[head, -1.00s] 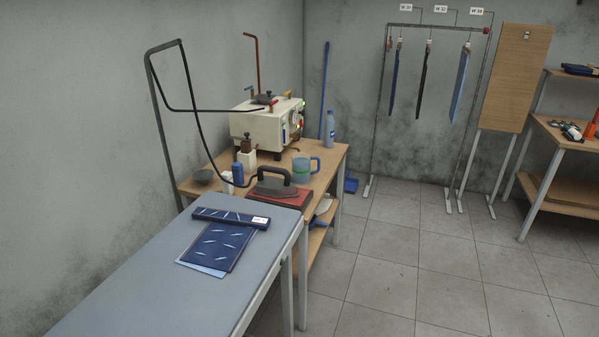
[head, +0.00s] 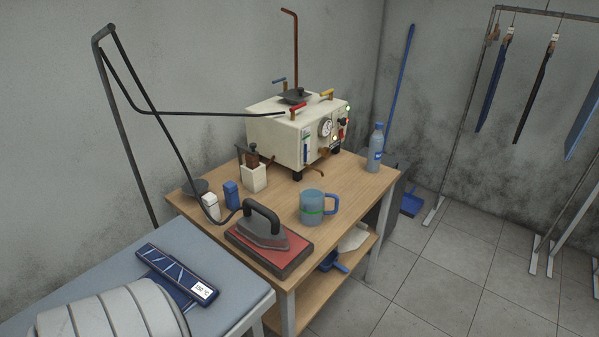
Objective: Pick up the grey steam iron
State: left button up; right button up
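The grey steam iron (head: 262,233) rests flat on a red pad (head: 292,260) at the front of the wooden table. Its dark handle (head: 262,215) arches over the top. A black hose (head: 230,217) runs from the iron toward the tall bent stand on the left. Neither of my gripper's fingertips is in view.
A mug (head: 312,208) stands just behind the iron on the right. The boiler (head: 275,135) is at the back. A dark stand (head: 125,130) rises at left.

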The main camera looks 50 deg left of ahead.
aim_at(264, 221)
jog(key=i, duration=1.85)
jog(key=i+u, duration=0.25)
jog(key=u, duration=0.2)
jog(key=i+l+u, duration=0.15)
jog(key=u, duration=0.3)
jog(key=i+l+u, duration=0.2)
jog(key=u, duration=0.3)
jog(key=i, duration=0.1)
